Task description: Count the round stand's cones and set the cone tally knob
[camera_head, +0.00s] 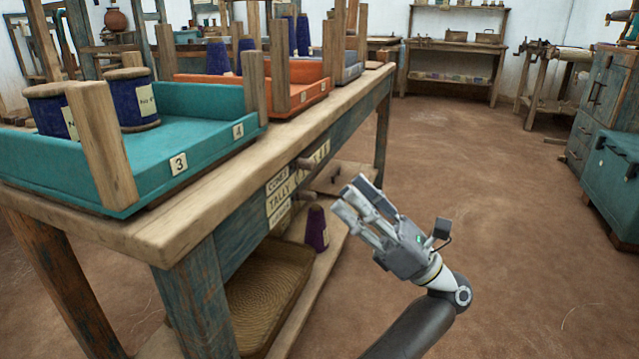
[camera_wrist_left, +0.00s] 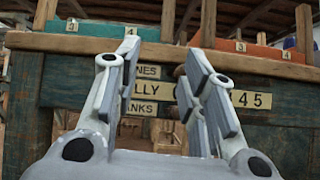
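A label reading TALLY (camera_head: 279,200) is on the side of the wooden bench, with a CONES plate (camera_head: 277,181) above it. Two short dark wooden knobs, an upper one (camera_head: 307,163) and a lower one (camera_head: 303,195), stick out beside the labels. My left gripper (camera_head: 354,192) is open and empty, to the right of the knobs and apart from them. In the left wrist view its open fingers (camera_wrist_left: 163,62) face the labels and a number strip (camera_wrist_left: 250,99) showing 4 and 5; the fingers hide part of the strip. A purple cone (camera_head: 316,229) stands on the low shelf. I cannot identify the round stand.
The bench top (camera_head: 230,155) carries a teal tray (camera_head: 200,102) with blue spools and an orange tray (camera_head: 305,93), with upright wooden posts. A woven tray (camera_head: 265,290) lies below. A teal chest (camera_head: 612,180) stands right. The brown floor between is clear.

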